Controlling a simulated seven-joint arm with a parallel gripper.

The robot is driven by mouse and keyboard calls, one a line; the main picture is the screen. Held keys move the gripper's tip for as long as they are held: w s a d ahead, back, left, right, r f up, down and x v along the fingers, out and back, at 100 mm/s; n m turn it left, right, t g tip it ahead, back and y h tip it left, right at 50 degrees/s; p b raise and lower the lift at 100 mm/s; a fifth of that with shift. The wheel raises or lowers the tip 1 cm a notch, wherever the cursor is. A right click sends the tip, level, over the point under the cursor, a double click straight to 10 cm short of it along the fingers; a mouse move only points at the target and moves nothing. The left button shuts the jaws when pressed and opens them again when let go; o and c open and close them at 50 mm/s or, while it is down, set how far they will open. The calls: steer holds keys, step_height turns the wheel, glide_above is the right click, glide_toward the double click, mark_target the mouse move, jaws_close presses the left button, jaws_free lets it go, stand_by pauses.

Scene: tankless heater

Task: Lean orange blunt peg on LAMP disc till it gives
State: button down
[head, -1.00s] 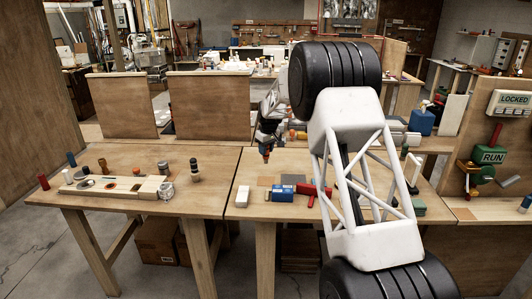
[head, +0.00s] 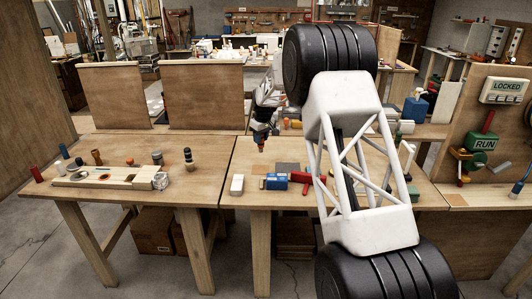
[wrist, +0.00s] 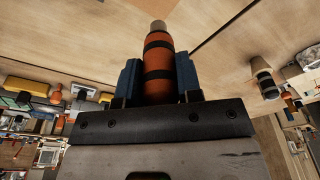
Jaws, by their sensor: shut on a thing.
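My gripper (wrist: 160,85) is shut on the orange blunt peg (wrist: 159,70), seen in the wrist view between its two blue fingers. The peg has black bands and a pale grey blunt tip pointing away from the gripper. In the head view my gripper (head: 261,138) hangs above the back left part of the middle table, with the small orange peg end pointing down. The peg tip appears clear of any surface. I cannot make out a disc marked LAMP. A light wooden board (head: 120,177) with dark and orange round parts lies on the left table; no label on it is readable.
A white block (head: 237,184), a blue box (head: 276,182) and a red T-shaped piece (head: 302,178) stand on the middle table. Several pegs stand on the left table. An upright panel at right carries LOCKED (head: 507,91) and RUN (head: 485,144) signs.

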steer(key=s+d+r, duration=0.2)
steer(key=s+d, duration=0.3)
steer(key=s, duration=0.5)
steer(key=shift+s+d+r, duration=0.2)
steer(key=shift+s+r, duration=0.05)
steer(key=shift+r, duration=0.15)
glide_above(272, 175)
steer(key=shift+f, duration=3.45)
steer(key=shift+f, duration=0.65)
steer(key=shift+r, duration=0.1)
step_height(272, 175, up, 7)
stand_by(1.1)
